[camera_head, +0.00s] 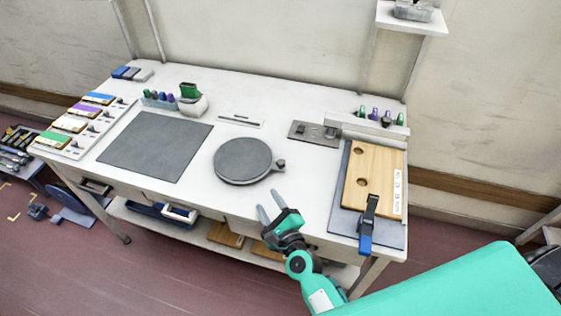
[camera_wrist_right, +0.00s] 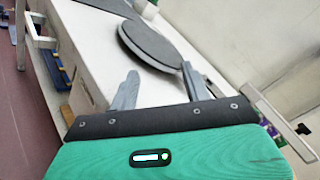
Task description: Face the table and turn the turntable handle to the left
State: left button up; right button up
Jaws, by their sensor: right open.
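The turntable (camera_head: 242,160) is a round dark grey disc on the white table (camera_head: 190,205), near the middle. Its small dark handle (camera_head: 280,165) sticks out at the disc's right side. My right gripper (camera_head: 270,203) is open and empty at the table's front edge, apart from the handle and in front of it. In the right wrist view the turntable (camera_wrist_right: 152,45) lies beyond the two open fingers (camera_wrist_right: 160,85). The handle cannot be made out clearly there. My left gripper is not in view.
A dark mat (camera_head: 155,145) lies left of the turntable. At the right, a wooden board (camera_head: 375,170) with holes is held by a blue-handled clamp (camera_head: 367,225). A dark plate (camera_head: 313,133) sits behind the handle. Table surface around the turntable's front is clear.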

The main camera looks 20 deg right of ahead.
aim_at(282, 166)
jog(key=d+m+h, duration=0.1)
jog(key=m+h, duration=0.1)
jog(key=m, duration=0.1)
jog(key=w+d+m+h, duration=0.1)
jog(key=m+h, duration=0.1)
jog(key=m, duration=0.2)
jog(key=w+d+m+h, duration=0.1)
jog(key=m+h, duration=0.1)
jog(key=m, duration=0.1)
jog(key=shift+f+m+t, duration=0.3)
jog(key=shift+f+m, duration=0.1)
jog(key=m+h, duration=0.1)
jog(key=d+m, duration=0.1)
jog(key=m, duration=0.1)
jog(key=shift+w+d+f+h, duration=0.1)
jog(key=shift+f+h, duration=0.3)
jog(key=x, duration=0.9)
jog(key=p+x, duration=0.1)
jog(key=x, duration=0.3)
jog(key=shift+w+d+f, duration=0.15)
jog(key=shift+w+f, duration=0.15)
jog(key=shift+f, duration=0.15)
jog(key=shift+c, duration=0.2)
grip_shut()
jog(key=shift+d, duration=0.1)
